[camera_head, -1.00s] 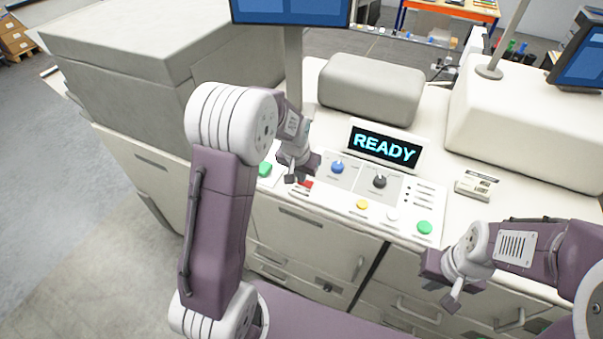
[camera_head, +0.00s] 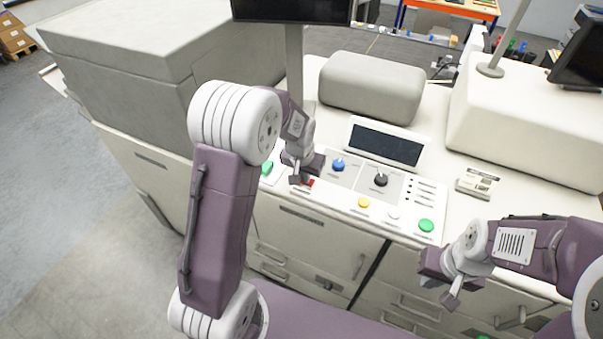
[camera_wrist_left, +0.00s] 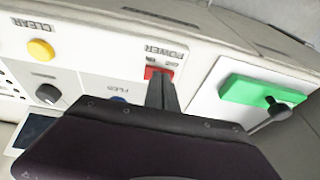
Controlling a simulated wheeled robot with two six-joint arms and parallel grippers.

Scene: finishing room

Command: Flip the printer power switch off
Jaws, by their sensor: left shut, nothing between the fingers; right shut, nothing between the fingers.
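The red power switch (camera_wrist_left: 151,72) sits under the POWER label on the white control panel (camera_head: 330,197). In the head view the switch (camera_head: 309,183) shows only in part beside my left gripper (camera_head: 296,180). My left gripper is shut and empty, its fingertips at the switch in the left wrist view (camera_wrist_left: 160,80); they appear to touch it and cover part of it. The printer's display (camera_head: 387,144) is dark. My right gripper (camera_head: 441,283) is shut and empty, in front of the cabinet at the right.
Blue (camera_head: 338,165) and black (camera_head: 380,180) knobs and yellow (camera_head: 363,202), white and green (camera_head: 426,225) buttons lie right of the switch. A green handle (camera_wrist_left: 262,92) is close beside my left gripper. A grey cover (camera_head: 371,88) stands behind the display.

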